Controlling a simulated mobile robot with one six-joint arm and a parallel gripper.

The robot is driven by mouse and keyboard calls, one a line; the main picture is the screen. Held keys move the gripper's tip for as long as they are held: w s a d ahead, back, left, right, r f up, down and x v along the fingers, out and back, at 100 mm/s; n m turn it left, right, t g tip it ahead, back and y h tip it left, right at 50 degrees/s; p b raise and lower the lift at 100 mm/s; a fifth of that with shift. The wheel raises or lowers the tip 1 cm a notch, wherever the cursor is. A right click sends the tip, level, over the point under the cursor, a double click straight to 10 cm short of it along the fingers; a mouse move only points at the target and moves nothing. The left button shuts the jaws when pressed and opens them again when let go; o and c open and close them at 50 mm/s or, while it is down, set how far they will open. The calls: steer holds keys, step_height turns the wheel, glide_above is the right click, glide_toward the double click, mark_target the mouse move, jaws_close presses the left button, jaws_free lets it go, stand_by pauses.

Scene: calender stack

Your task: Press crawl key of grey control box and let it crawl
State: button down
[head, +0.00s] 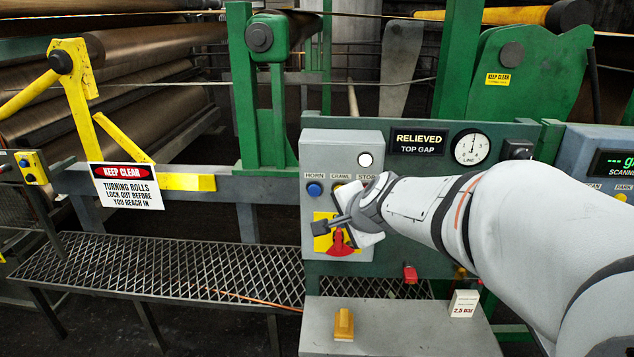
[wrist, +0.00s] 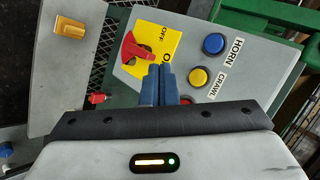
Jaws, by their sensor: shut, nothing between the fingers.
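The grey control box (head: 316,150) stands on the green panel. In the head view its blue horn key (head: 315,189) is clear, while my wrist covers most of the crawl key. My gripper (head: 323,229) is in front of the box's lower part. In the wrist view my gripper (wrist: 159,70) is shut and empty, its fingertips over the edge of the yellow OFF/ON plate (wrist: 165,42). The yellow crawl key (wrist: 198,76) lies just right of the fingertips, apart from them in the picture. The red stop key (wrist: 187,100) is partly hidden by my gripper. I cannot tell whether anything is touched.
A red rotary handle (head: 340,243) sits on the yellow plate, close to my fingers. A sign reads RELIEVED TOP GAP (head: 418,142), beside a line gauge (head: 471,147). A yellow block (head: 344,324) stands on the grey shelf (head: 400,335). Rolls (head: 150,50) lie behind a keep-clear sign (head: 126,186).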

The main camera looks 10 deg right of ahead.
steer(key=w+d, duration=0.1)
steer(key=w, duration=0.7)
steer(key=shift+d, duration=0.3)
steer(key=shift+w, duration=0.15)
stand_by(1.6)
steer(key=shift+w+d, duration=0.1)
steer(key=shift+w, duration=0.25)
